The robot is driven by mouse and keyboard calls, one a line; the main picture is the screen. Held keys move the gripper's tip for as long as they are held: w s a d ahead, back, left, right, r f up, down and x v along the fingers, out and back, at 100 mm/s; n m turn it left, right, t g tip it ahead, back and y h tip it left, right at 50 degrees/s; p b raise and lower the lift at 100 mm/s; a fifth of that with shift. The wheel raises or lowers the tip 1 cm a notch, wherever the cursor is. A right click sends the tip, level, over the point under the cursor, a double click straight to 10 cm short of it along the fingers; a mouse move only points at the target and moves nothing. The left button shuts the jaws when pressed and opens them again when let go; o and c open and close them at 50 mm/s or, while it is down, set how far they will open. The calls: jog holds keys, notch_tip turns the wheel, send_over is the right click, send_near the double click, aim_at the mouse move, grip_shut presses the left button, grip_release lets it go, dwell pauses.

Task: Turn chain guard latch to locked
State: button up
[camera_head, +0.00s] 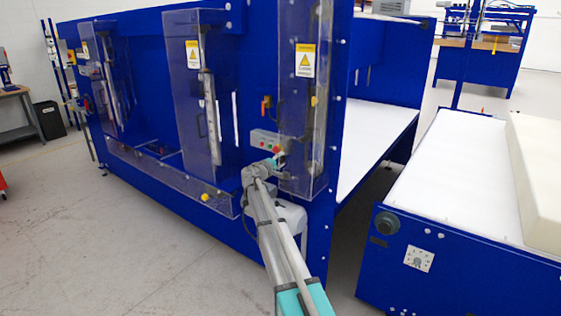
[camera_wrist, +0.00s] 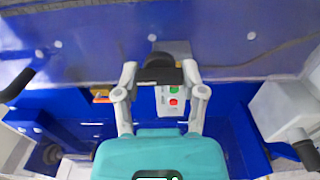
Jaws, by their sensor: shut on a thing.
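My gripper (camera_wrist: 160,75) reaches up to the blue machine's edge in the wrist view. Its two grey fingers are closed in around a small dark latch knob (camera_wrist: 159,59), which sits on a grey plate. The pads hide part of the knob, and I cannot tell its exact turn angle. In the head view my gripper (camera_head: 279,161) is at the lower part of the clear right-hand chain guard (camera_head: 302,130), which carries a yellow warning label. The latch itself is too small or hidden to make out there.
A grey button box (camera_head: 265,140) is just left of my gripper; its green and red buttons (camera_wrist: 172,97) show below the fingers in the wrist view. An orange switch (camera_head: 266,104) is above it. A white-topped conveyor (camera_head: 455,170) bearing a foam block (camera_head: 541,180) stands right.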

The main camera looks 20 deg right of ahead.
jog(key=shift+w, duration=0.1)
jog(key=o, duration=1.2)
jog(key=shift+c, duration=0.2)
jog(key=shift+a, duration=0.1)
jog(key=v, duration=1.2)
